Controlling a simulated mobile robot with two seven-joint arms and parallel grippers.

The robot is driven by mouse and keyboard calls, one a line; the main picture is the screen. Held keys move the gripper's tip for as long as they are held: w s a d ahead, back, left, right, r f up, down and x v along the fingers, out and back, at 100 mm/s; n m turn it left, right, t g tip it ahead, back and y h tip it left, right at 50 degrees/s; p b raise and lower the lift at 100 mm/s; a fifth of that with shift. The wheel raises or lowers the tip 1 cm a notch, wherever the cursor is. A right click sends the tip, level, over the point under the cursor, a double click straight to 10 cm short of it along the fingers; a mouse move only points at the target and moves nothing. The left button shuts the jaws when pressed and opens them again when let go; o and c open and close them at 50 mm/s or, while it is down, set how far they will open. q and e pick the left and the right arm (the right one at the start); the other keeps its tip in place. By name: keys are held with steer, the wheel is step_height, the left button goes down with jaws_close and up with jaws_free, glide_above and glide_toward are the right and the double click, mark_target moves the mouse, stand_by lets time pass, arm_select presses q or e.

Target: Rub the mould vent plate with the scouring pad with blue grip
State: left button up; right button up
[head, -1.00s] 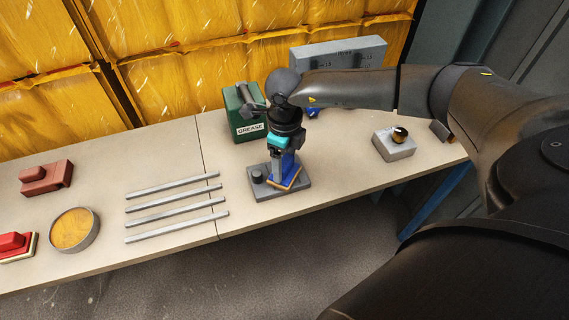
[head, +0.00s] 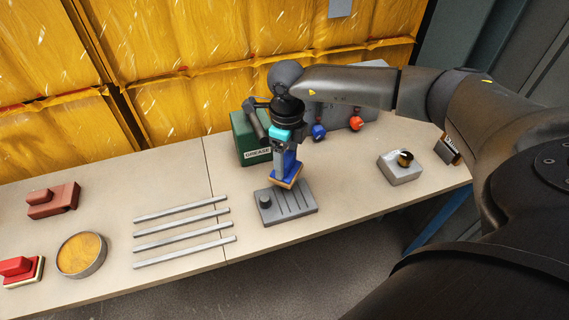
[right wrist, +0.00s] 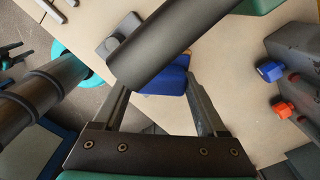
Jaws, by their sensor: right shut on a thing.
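The mould vent plate (head: 294,208) is a grey slab with dark grooves and a round dark knob at its left end. It lies on the bench near the front edge, and its knob end shows in the right wrist view (right wrist: 112,46). My right gripper (head: 287,164) is shut on the scouring pad with blue grip (head: 288,178). The pad's orange-brown underside is tilted and appears just above the plate's back right part, apart from it. In the right wrist view the blue grip (right wrist: 173,79) shows between the fingers, partly hidden by a dark cylinder. My left gripper is out of the head view.
A green grease box (head: 243,138) stands behind the plate. Several metal bars (head: 185,231) lie to the left, with a round tin (head: 82,255) and red blocks (head: 52,200) beyond. A grey block with a knob (head: 400,170) sits at right.

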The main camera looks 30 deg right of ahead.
steer(key=shift+r+p, duration=0.85)
steer(key=shift+r, duration=0.85)
steer(key=shift+a, duration=0.1)
